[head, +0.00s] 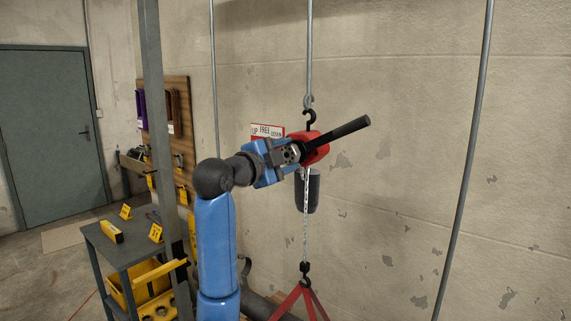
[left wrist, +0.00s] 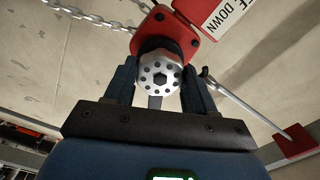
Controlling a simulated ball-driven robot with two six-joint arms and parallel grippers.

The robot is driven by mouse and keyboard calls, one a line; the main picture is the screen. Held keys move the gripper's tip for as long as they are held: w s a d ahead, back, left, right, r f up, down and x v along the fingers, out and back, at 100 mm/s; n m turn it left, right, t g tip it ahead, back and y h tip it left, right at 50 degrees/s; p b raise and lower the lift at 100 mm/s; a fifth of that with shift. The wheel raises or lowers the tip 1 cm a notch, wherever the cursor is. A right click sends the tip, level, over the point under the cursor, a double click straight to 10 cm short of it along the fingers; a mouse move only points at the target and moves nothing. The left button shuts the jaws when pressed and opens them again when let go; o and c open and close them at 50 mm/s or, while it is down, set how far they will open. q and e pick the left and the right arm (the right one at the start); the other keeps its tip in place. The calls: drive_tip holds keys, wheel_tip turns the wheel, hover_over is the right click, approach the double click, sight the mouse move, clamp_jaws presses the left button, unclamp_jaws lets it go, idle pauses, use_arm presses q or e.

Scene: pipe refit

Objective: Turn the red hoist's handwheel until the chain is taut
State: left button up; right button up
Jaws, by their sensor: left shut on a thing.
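The red hoist (head: 318,148) hangs by a black hook from a grey vertical rod, with a black lever (head: 347,131) pointing up right. Its silver handwheel (left wrist: 159,75), a disc with dark holes, faces the left wrist camera. My left gripper (head: 287,153) is shut on the handwheel, with one finger on each side of it in the left wrist view. The load chain (head: 306,233) hangs straight from the hoist to a lower black hook (head: 305,268) above red slings (head: 288,302). I cannot tell its tension. My right gripper is not in view.
A black chain bag (head: 308,190) hangs beside the chain. A sign (head: 267,131) hangs behind the hoist. A grey post (head: 157,100) and a workbench (head: 98,240) with yellow items stand left. Another grey rod (head: 468,170) stands right; the wall between is bare.

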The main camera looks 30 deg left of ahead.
use_arm(q)
drive_tip(key=shift+m+b, duration=0.3)
drive_tip(key=shift+m, duration=0.4)
drive_tip(key=o, duration=1)
drive_tip(key=shift+o, duration=0.2)
drive_tip(key=shift+s, duration=0.15)
drive_tip(key=s+b, duration=0.3)
drive_tip(key=s, duration=0.7)
drive_tip(key=shift+s+a, duration=0.3)
drive_tip(key=shift+a, duration=0.05)
